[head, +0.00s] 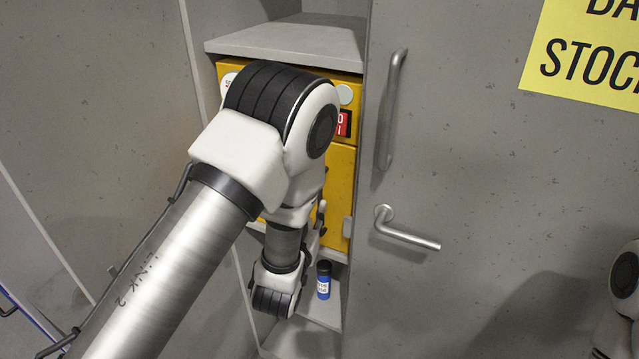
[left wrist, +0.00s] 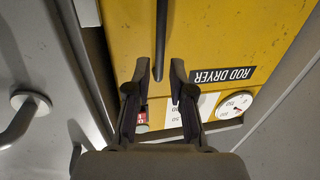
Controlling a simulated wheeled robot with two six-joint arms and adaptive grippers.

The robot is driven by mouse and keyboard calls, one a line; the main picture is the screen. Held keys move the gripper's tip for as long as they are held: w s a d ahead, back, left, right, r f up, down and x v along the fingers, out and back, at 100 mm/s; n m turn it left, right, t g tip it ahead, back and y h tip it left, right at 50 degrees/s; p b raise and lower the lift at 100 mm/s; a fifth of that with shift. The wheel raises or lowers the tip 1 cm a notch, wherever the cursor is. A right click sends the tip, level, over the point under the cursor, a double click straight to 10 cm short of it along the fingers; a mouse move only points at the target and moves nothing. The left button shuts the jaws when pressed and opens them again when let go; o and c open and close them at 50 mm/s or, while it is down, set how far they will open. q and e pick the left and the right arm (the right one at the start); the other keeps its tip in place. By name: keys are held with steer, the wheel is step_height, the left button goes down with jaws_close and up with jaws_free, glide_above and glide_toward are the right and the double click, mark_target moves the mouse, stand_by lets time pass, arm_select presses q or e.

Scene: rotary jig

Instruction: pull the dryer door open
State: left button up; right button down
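The yellow rod dryer (head: 341,180) stands in a grey cabinet in the head view, largely hidden behind my left arm. Its door looks shut. In the left wrist view the dryer's yellow front (left wrist: 230,35) fills the middle, with a ROD DRYER label (left wrist: 222,76) and a round gauge (left wrist: 236,104). A dark bar handle (left wrist: 161,40) runs down between my left gripper's fingertips (left wrist: 161,70). The left gripper is open, one finger on each side of the bar's lower end; I cannot tell whether they touch it. In the head view this gripper is mostly hidden. My right gripper is out of view.
A grey cabinet door with a tall bar handle (head: 391,110) and a lever handle (head: 405,229) stands right of the dryer. A blue bottle with a black cap (head: 323,281) stands on the lower shelf (head: 320,311). A grey shelf (head: 290,39) lies above the dryer.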

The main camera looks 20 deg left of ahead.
arm_select(q)
steer(key=w, duration=0.2)
steer(key=w+p, duration=0.1)
steer(key=w, duration=0.3)
steer(key=shift+a, duration=0.35)
steer(key=shift+f, duration=0.1)
jaws_close()
